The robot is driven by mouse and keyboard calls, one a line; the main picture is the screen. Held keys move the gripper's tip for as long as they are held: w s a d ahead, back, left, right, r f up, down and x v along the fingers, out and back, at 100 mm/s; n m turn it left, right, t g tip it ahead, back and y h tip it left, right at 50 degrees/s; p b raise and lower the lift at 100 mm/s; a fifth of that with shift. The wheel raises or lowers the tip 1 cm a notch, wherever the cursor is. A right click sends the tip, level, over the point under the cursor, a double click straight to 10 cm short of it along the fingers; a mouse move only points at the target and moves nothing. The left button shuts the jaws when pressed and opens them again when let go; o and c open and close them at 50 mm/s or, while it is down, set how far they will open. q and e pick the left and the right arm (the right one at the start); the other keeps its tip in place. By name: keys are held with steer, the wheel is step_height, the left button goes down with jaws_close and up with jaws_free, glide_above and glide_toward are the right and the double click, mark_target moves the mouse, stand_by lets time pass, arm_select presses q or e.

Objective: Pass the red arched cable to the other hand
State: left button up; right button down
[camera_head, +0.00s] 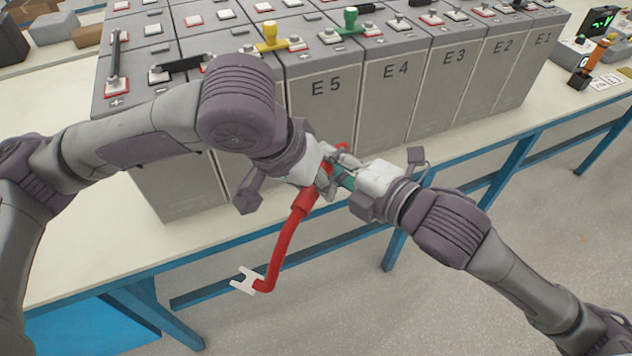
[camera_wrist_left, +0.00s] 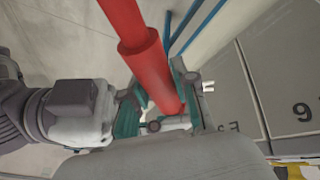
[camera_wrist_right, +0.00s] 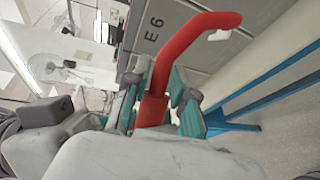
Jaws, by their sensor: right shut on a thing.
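The red arched cable (camera_head: 286,240) hangs in front of the battery row, with a pale forked terminal (camera_head: 247,281) at its lower end. Its upper part is mostly hidden between my two grippers. My right gripper (camera_head: 342,174) is shut on the cable, which rises between its teal fingers in the right wrist view (camera_wrist_right: 152,105). My left gripper (camera_head: 324,178) meets it from the left. In the left wrist view the cable (camera_wrist_left: 145,55) runs between the left fingers, with a gap beside it, so these fingers look open around it.
Grey batteries, labelled E 5 (camera_head: 325,115) to E 1, stand on the pale table (camera_head: 85,245) just behind the grippers. Yellow (camera_head: 270,38) and green (camera_head: 350,20) connectors sit on top. A meter (camera_head: 602,18) stands at the far right. Space before the table is clear.

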steer(key=c, duration=0.9)
jaws_free()
